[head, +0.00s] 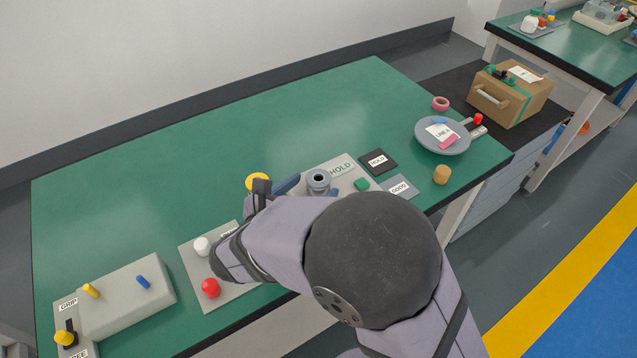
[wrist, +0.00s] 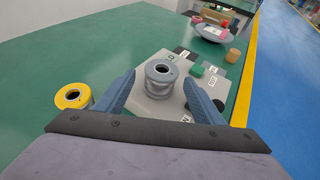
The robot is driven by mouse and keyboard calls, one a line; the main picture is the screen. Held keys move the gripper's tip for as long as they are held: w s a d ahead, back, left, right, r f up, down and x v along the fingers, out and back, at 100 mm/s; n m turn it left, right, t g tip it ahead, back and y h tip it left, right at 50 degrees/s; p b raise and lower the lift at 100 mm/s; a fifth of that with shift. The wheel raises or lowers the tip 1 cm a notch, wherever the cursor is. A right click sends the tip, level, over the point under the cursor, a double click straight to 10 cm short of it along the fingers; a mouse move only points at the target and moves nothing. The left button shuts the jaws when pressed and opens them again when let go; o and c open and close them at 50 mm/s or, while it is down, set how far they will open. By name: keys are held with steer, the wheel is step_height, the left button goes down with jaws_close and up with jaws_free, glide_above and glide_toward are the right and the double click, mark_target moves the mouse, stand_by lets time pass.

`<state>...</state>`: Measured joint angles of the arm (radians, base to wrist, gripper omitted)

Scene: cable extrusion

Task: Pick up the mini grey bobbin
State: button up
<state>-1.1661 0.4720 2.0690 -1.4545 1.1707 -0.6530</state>
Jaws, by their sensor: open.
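My gripper is open and empty, with a finger on each side of the view. In the head view my arm hides most of the gripper; only part of the blue fingers shows beside the bobbin. I cannot tell the exact gap between fingers and bobbin.
A yellow bobbin (wrist: 73,97) stands just left of the left finger. A green block (head: 361,185) lies on the plate to the bobbin's right. White (head: 201,246) and red (head: 210,288) knobs sit on a panel at left. The bench behind the bobbin is clear.

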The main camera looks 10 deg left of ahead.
mark_target(319, 183)
steer(key=shift+x, duration=2.05)
steer(key=shift+s, duration=0.1)
steer(key=c, duration=1.2)
steer(key=shift+r, duration=0.1)
step_height(319, 183, up, 10)
steer(key=p, duration=0.1)
